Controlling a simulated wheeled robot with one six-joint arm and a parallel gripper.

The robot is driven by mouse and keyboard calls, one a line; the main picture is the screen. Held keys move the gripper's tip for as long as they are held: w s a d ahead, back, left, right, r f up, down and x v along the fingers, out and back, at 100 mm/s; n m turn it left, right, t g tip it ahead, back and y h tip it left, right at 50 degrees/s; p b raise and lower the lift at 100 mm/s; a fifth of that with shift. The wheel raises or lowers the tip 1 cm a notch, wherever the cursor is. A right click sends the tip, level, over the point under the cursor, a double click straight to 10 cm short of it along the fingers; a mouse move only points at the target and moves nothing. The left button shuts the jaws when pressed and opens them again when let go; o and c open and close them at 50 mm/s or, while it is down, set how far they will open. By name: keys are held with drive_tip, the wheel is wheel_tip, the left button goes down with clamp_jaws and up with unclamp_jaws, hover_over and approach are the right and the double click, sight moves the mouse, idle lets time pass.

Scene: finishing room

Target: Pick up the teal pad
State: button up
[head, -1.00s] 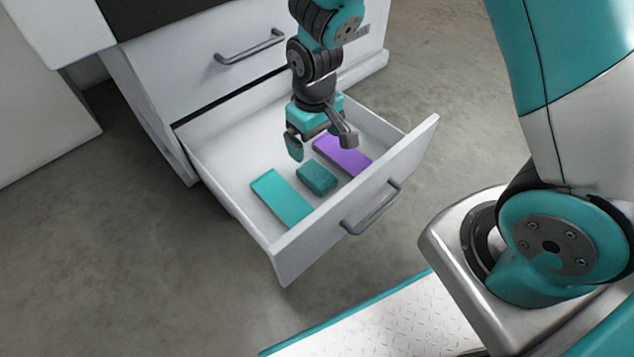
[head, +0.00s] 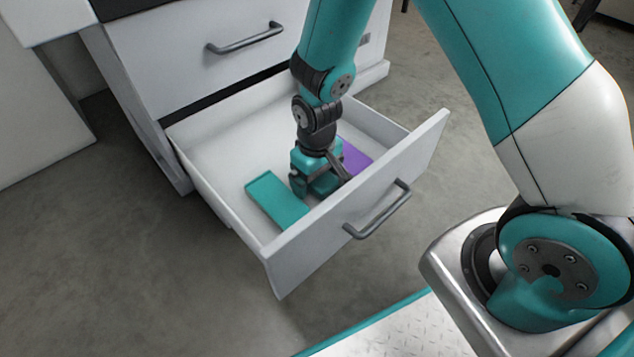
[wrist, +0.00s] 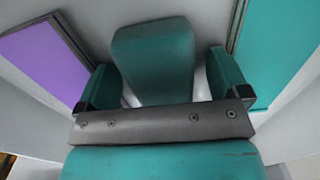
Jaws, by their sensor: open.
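The teal pad (wrist: 152,52), a small dark teal block with rounded corners, lies in the open drawer between a flat purple box and a flat, brighter teal box. My gripper (head: 321,184) is low in the drawer, pointing down, open, with one finger on either side of the pad. In the wrist view my gripper (wrist: 163,82) shows gaps between its fingers and the pad. In the head view the pad (head: 325,183) is mostly hidden by my gripper.
The purple box (wrist: 42,62) lies close to one finger, and the bright teal box (head: 275,202) close to the other. The white drawer's front panel (head: 300,256) rises near my gripper. The drawer's rear left floor is clear.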

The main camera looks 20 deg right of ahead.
drive_tip(key=shift+r, duration=0.1)
drive_tip(key=c, duration=1)
drive_tip(key=shift+r, duration=0.1)
wheel_tip(320, 180, up, 20)
drive_tip(key=p, duration=0.8)
drive_tip(key=shift+p, duration=0.4)
